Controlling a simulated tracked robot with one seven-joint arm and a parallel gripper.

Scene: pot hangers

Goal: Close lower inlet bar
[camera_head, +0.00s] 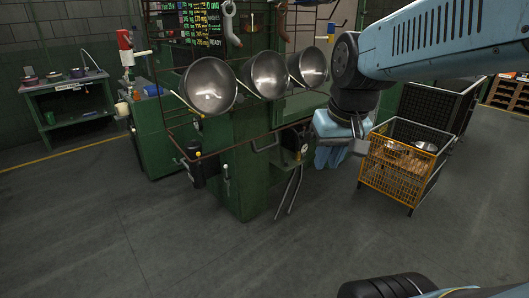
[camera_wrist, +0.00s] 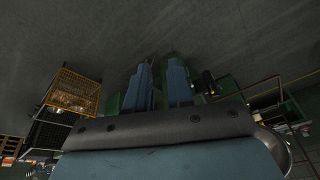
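A green machine (camera_head: 255,165) stands mid-view in the head view, with rusty brown bars along its front. A lower bar (camera_head: 222,149) runs below the pots from a yellow-tipped end at the left; I take it as the lower inlet bar, but cannot tell how far it stands open. My gripper (camera_head: 340,152) hangs right of the machine, apart from the bars. In the wrist view, my gripper (camera_wrist: 159,82) shows two blue fingers with a gap between them. It is open and empty. Thin bars (camera_wrist: 275,88) show at the right there.
A green workbench (camera_head: 70,110) is at far left.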

